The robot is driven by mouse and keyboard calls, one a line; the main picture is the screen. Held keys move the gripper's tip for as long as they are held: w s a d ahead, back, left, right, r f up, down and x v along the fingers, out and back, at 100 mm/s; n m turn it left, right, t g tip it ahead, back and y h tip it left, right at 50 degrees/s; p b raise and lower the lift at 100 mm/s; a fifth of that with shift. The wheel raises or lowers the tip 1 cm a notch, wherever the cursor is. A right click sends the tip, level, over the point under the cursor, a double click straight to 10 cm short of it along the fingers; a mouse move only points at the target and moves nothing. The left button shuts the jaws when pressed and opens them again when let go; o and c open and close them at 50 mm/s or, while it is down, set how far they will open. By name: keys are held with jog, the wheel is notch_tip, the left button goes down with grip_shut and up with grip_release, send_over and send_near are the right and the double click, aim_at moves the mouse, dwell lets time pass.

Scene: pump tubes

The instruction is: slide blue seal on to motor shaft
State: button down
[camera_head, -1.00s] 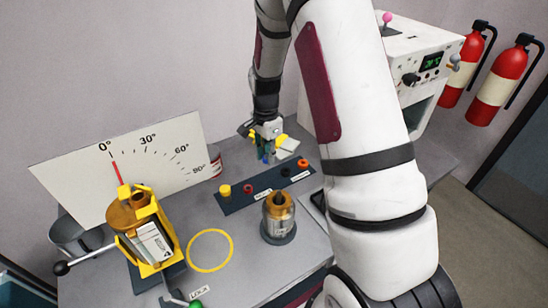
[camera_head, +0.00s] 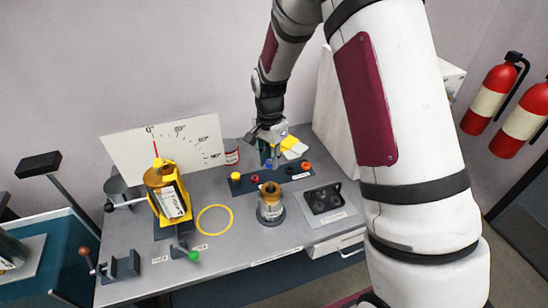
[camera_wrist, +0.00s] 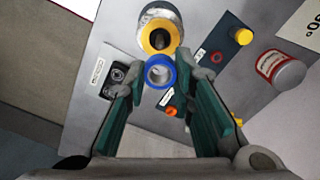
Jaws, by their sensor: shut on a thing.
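The blue seal (camera_wrist: 150,84) is a ring held between the tips of my gripper (camera_wrist: 160,76) in the wrist view. My gripper (camera_head: 270,160) is shut on it, above the back of the dark strip in the head view. The seal is too small there to make out clearly. In the wrist view, the motor's yellow-orange top (camera_wrist: 172,40) lies just beyond the seal. The shaft itself is not clear.
The dark strip (camera_head: 255,186) holds a yellow cap, a red ring and an orange ring. A black tray (camera_head: 322,199) lies right of the motor. A yellow pump in a stand (camera_head: 169,195) is at left, beside a yellow circle (camera_head: 230,221) on the bench. A red-and-white can (camera_head: 232,157) stands behind.

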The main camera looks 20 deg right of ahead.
jog(key=shift+f, duration=0.1)
jog(key=shift+f+b, duration=0.6)
jog(key=shift+f, duration=2.25)
jog(key=shift+f+b, duration=0.3)
jog(key=shift+f, duration=1.05)
jog(key=c, duration=1.3)
grip_release()
notch_tip(320, 180, up, 12)
jog(key=shift+r, duration=0.1)
